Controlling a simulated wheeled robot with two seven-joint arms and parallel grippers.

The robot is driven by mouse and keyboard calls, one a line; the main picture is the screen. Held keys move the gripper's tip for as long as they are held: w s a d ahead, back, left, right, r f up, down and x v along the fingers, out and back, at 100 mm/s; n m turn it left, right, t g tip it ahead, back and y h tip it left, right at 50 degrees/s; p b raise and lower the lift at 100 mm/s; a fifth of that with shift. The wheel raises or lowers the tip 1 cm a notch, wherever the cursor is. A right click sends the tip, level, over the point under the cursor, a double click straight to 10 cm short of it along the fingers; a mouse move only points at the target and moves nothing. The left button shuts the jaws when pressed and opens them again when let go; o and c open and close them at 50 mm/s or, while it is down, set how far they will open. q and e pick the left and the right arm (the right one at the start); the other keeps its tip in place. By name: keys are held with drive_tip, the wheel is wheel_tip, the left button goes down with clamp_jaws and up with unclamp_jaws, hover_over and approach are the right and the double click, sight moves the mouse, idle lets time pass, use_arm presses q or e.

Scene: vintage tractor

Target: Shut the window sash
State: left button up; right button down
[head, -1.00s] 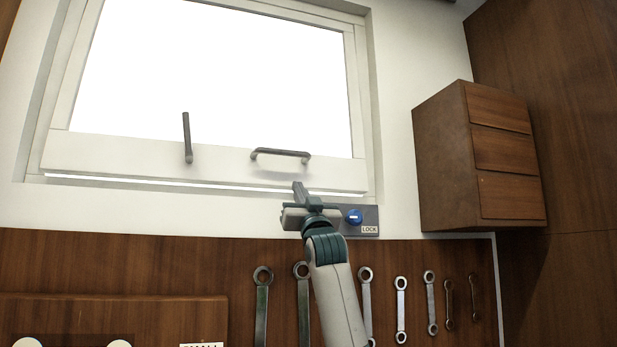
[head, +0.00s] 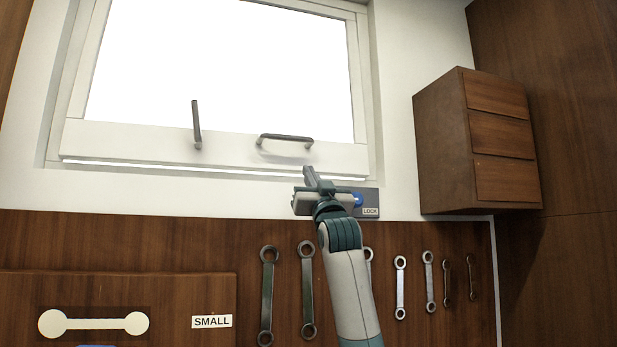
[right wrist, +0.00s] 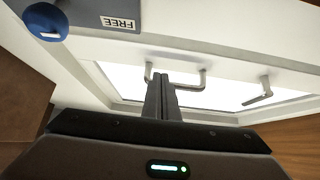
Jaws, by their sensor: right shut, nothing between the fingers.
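The white window sash (head: 225,153) fills the upper head view, with a thin bright gap along its lower edge. On its bottom rail are a horizontal bar handle (head: 286,137) and an upright grey lever (head: 196,125). My right gripper (head: 311,178) is shut and empty, just below the bar handle, in front of the lock plate (head: 370,203). The plate's blue knob (head: 358,199) is partly hidden by it. In the right wrist view, the shut fingers (right wrist: 161,92) overlap the bar handle (right wrist: 149,72); contact cannot be told. My left gripper is out of view.
Several wrenches (head: 307,290) hang on the wooden panel below the window. A wooden drawer cabinet (head: 505,130) juts from the wall at right. A board with a SMALL label (head: 211,321) is at lower left. The wrist view shows a FREE label (right wrist: 118,23) beside the knob (right wrist: 45,21).

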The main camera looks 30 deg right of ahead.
drive_tip(key=b+v, duration=0.4)
drive_tip(key=v, duration=0.3)
drive_tip(key=shift+s, duration=0.25)
